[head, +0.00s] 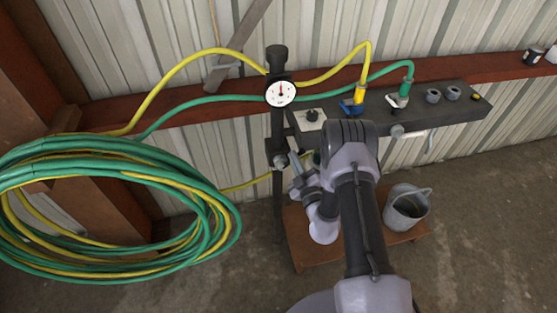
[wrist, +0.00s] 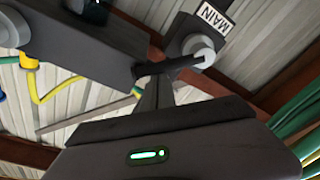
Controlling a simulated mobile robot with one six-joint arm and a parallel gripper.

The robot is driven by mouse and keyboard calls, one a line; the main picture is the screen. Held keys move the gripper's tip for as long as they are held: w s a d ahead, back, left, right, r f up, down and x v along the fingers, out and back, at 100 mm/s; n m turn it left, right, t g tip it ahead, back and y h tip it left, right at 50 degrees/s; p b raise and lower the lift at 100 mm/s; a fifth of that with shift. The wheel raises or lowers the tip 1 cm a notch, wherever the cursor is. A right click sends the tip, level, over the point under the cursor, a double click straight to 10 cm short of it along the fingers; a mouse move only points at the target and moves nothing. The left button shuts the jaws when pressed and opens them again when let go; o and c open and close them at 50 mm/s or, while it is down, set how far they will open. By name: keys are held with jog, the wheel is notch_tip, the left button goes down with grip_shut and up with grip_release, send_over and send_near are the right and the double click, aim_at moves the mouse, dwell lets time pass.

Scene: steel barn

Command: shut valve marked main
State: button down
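In the wrist view a white plate marked MAIN (wrist: 214,18) sits on a dark fitting, shown tilted and upside down. Just below it is the valve's pale round hub (wrist: 200,48), with a dark bar running left from it, which looks like the handle. My gripper (wrist: 154,80) reaches to this bar, its fingers seen nearly edge-on. I cannot tell whether they touch it or how far apart they are. In the head view the dark standpipe (head: 276,120) carries a round fitting (head: 280,160). My gripper (head: 298,176) is close to its right, partly hidden by my arm.
A pressure gauge (head: 281,94) is on the standpipe. A dark manifold (head: 440,112) with blue and white tap handles runs right. Coiled green and yellow hoses (head: 110,205) hang at left. A watering can (head: 408,208) stands on a low wooden stand (head: 300,250).

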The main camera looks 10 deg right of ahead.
jog(key=shift+d+f, duration=0.25)
jog(key=shift+d, duration=0.1)
jog(key=shift+r, duration=0.1)
dwell(0.5)
